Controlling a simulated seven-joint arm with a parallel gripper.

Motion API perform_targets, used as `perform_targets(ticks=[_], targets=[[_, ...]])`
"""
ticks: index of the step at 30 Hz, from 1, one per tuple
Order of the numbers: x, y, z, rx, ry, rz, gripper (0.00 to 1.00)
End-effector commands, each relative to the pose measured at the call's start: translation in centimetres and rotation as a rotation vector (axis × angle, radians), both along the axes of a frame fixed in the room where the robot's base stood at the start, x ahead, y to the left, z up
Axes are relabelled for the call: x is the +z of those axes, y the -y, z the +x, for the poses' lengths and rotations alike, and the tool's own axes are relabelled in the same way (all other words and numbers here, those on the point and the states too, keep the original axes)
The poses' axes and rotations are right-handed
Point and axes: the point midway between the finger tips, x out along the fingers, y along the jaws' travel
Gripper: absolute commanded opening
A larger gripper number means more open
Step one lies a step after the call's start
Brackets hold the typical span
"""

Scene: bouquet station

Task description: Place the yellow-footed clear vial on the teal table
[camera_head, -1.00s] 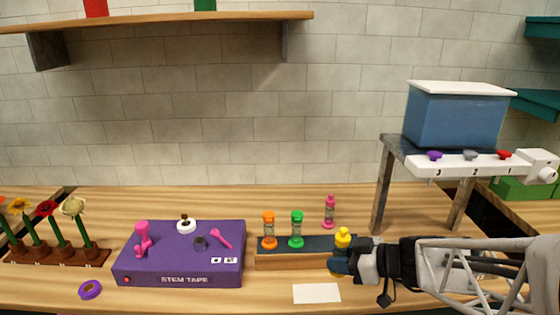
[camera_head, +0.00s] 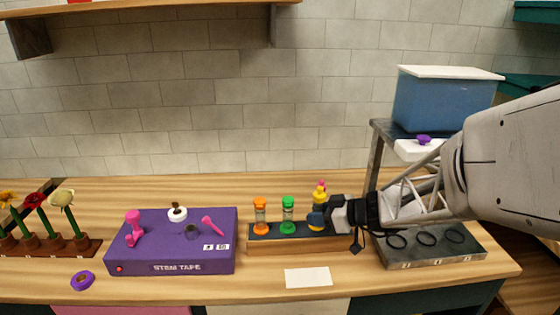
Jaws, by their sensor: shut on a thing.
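The yellow-footed vial (camera_head: 320,198) is at my gripper (camera_head: 317,219), at the right end of the dark-topped wooden rack. My gripper comes in from the right and is shut on the vial. I cannot tell whether the vial is clear of the rack. No teal tabletop can be made out.
The rack (camera_head: 270,244) also holds an orange vial (camera_head: 260,217) and a green vial (camera_head: 288,216). A pink vial (camera_head: 322,184) shows just behind the yellow one. A purple stem-tape box (camera_head: 170,240) stands left. A grey ringed tray (camera_head: 435,252) lies right.

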Motion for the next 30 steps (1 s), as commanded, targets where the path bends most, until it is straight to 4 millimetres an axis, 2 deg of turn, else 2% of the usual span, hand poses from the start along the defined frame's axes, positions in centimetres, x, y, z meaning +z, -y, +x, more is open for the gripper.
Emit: perform_targets(ticks=[6,20,28,30], targets=[[-0.1,-0.1,1.4,-0.001,0.001,0.001,0.0],[-0.1,-0.1,1.6,-0.001,0.001,-0.001,0.0],[-0.3,-0.2,3.3,-0.001,0.0,0.0,0.0],[-1.4,-0.2,3.3,-0.001,-0.003,-0.001,0.0]])
